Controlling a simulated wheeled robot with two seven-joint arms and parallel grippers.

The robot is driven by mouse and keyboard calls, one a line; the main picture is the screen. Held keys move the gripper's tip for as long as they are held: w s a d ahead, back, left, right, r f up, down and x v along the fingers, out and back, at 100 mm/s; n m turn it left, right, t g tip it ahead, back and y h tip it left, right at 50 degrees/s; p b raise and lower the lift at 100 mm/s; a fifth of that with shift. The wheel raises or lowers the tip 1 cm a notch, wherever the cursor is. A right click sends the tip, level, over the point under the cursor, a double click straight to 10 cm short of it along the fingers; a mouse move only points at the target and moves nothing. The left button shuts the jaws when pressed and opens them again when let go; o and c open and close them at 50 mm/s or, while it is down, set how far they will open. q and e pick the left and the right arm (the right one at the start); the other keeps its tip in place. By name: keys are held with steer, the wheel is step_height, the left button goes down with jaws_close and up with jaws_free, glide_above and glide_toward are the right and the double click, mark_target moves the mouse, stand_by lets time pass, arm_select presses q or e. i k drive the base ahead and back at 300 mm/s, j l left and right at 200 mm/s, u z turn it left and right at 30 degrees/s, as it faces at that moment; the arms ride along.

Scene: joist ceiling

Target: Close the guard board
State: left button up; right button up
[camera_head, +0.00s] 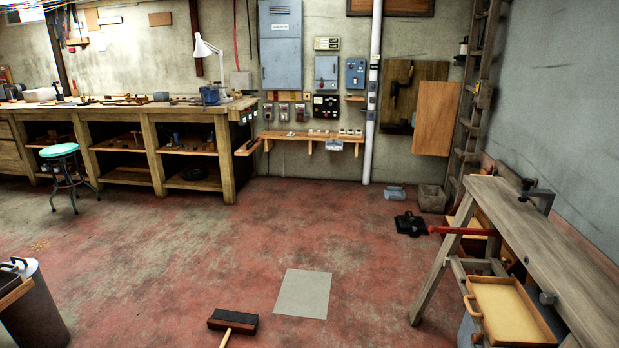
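A light orange-brown wooden board (437,118), likely the guard board, is on the back wall left of the ladder. It stands out at an angle, like a door swung open to the right. Left of it, a darker brown backing panel (404,70) is exposed, with a dark lever-like fitting (394,95) on it. The board's hinges are too small to tell. Neither of my grippers is in view.
A workbench (190,112) runs along the left wall. A trestle bench (530,225) with a yellow tray (508,310) stands at the right. A broom (233,321) and grey mat (304,293) lie on the floor. Mid-floor is mostly clear.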

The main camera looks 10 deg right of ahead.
mark_target(438, 102)
steer(key=i+l+z, duration=0.15)
steer(key=i, duration=0.85)
steer(key=i+z, duration=0.2)
steer(key=i, duration=0.8)
steer(key=i+j+z, duration=0.15)
steer(key=i, duration=0.85)
steer(key=i+z, duration=0.2)
steer(key=i, duration=0.3)
steer(key=i+j+z, duration=0.15)
steer(key=i, duration=0.3)
steer(key=i+j+z, duration=0.2)
steer(key=i, duration=0.25)
steer(key=i+j+z, duration=0.1)
steer(key=i+z, duration=0.25)
steer(key=i+j+z, duration=0.15)
steer(key=i+z, duration=0.15)
steer(key=i+j+z, duration=0.35)
steer(key=i+l, duration=0.05)
steer(key=i, duration=0.05)
